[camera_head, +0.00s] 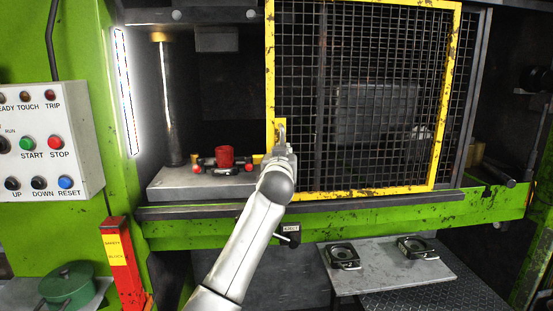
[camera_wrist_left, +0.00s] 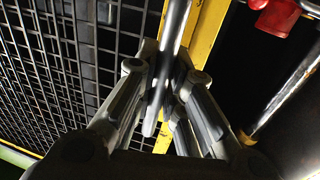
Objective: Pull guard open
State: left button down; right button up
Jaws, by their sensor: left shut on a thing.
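The guard is a mesh panel in a chipped yellow frame (camera_head: 348,193), standing upright across the right part of the press opening in the head view. Its frame (camera_wrist_left: 204,35) and dark mesh also show in the wrist view. A metal handle (camera_head: 282,130) is on the frame's left upright; in the wrist view it is a bright bar (camera_wrist_left: 176,22). My left gripper (camera_head: 281,148) is at this handle, and in the wrist view its fingers (camera_wrist_left: 163,82) are shut around the bar. My right gripper is in neither view.
Left of the guard the opening is uncovered, showing a red cylinder (camera_head: 225,156) on the press bed (camera_head: 185,183). A control box (camera_head: 45,140) is at left, above a red safety block (camera_head: 121,262). A low table (camera_head: 385,272) with two dark blocks stands below the guard.

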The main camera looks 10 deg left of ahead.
pick_arm(q)
jog(key=shift+w+d, duration=0.2)
jog(key=shift+d, duration=0.45)
jog(key=c, duration=1.5)
grip_release()
jog(key=shift+s+d, duration=0.15)
jog(key=shift+s, duration=1.85)
jog(key=shift+s+d, duration=0.2)
jog(key=shift+s, duration=1.8)
jog(key=shift+s+d, duration=0.15)
jog(key=shift+s, duration=1.85)
